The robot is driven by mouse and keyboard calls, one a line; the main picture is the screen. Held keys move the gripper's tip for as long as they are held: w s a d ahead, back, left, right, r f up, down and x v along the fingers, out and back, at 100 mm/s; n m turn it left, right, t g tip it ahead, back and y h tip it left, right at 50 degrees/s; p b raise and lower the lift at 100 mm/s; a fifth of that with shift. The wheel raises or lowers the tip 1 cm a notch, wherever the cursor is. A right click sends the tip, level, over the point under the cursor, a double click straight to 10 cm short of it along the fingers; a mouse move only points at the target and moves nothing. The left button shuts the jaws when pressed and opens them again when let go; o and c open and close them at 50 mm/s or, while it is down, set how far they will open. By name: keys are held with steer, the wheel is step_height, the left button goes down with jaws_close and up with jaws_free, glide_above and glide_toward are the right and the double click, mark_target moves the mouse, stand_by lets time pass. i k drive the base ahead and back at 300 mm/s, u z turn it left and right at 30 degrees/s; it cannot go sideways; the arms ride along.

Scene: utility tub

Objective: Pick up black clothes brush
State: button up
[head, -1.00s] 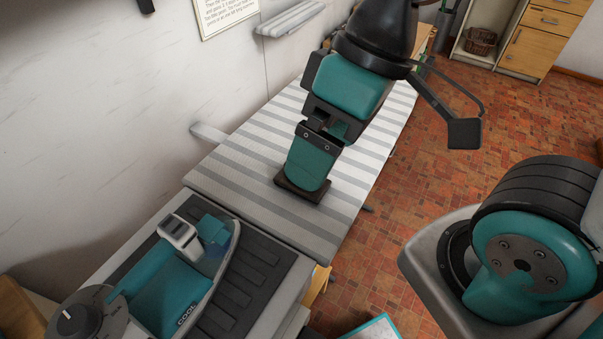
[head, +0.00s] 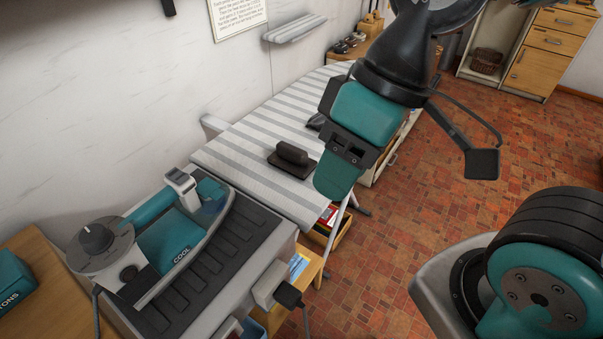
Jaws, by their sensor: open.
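The black clothes brush (head: 292,152) is a dark block with a rounded top. It lies on a flat, dark brown base (head: 305,171) on the striped ironing board, near the board's close end. My gripper (head: 338,178) is to the right of the brush in the picture, apart from it, pointing down by the board's right edge. Its teal fingers overlap in this view, so the gap between them is hidden. Nothing shows in its grip.
The striped ironing board (head: 250,140) stands along the wall. A steam iron (head: 170,245) rests on a grey station in front. Another dark item (head: 316,122) on the board is partly behind my gripper. Red tiled floor (head: 430,220) is free to the right.

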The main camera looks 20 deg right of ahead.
mark_target(295, 161)
steer(key=z, duration=0.95)
steer(key=i, duration=0.3)
steer(key=u, duration=1.05)
steer(key=k, duration=1.1)
steer(key=z, duration=0.85)
steer(key=i, duration=0.85)
steer(key=u, duration=0.75)
steer(key=i, duration=0.45)
steer(key=u, duration=0.5)
